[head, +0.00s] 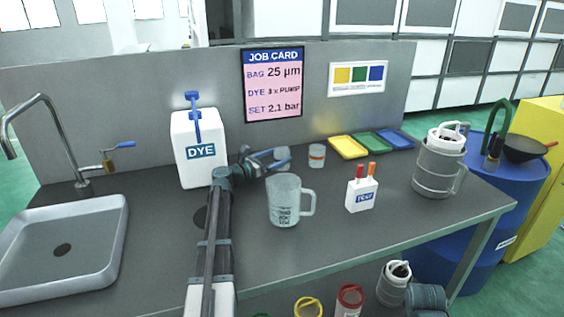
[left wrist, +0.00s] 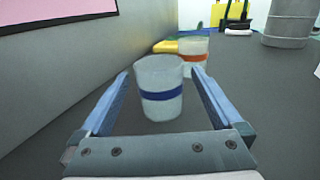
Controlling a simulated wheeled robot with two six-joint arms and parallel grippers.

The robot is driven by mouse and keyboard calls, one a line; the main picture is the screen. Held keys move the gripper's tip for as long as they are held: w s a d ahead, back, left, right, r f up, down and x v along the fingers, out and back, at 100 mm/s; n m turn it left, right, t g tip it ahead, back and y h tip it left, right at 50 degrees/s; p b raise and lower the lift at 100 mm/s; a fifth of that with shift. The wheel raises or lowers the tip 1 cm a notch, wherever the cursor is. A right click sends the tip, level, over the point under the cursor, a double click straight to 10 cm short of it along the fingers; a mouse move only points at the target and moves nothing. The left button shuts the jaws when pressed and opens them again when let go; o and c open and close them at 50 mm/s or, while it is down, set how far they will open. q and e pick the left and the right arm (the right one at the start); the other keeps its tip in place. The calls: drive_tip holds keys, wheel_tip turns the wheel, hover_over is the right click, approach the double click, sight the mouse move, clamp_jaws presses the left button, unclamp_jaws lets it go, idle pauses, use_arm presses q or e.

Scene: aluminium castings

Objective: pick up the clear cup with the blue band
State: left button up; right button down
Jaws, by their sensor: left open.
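The clear cup with the blue band (left wrist: 160,88) stands upright on the bench, between the two fingers of my left gripper (left wrist: 161,76) in the left wrist view. The fingers are open, with a gap visible on each side of the cup. In the head view my left gripper (head: 272,159) reaches to the same cup (head: 282,153), whose band is mostly hidden by the fingers. A similar cup with an orange band (head: 316,156) stands just to its right; it also shows behind in the left wrist view (left wrist: 194,58). My right gripper is not in view.
A clear measuring jug (head: 284,203) stands in front of the cup, close to my left arm. The white DYE container (head: 194,160) is to the left, before the back panel (head: 150,90). A white holder (head: 361,196) and metal canister (head: 437,170) stand further right.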

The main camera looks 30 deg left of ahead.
sight(287, 151)
use_arm(q)
drive_tip(key=x, duration=0.3)
drive_tip(key=shift+w, duration=0.15)
drive_tip(key=c, duration=1.3)
drive_tip(key=shift+r, duration=0.2)
wheel_tip(287, 151, up, 28)
drive_tip(key=p, duration=2.8)
drive_tip(key=shift+f, duration=0.15)
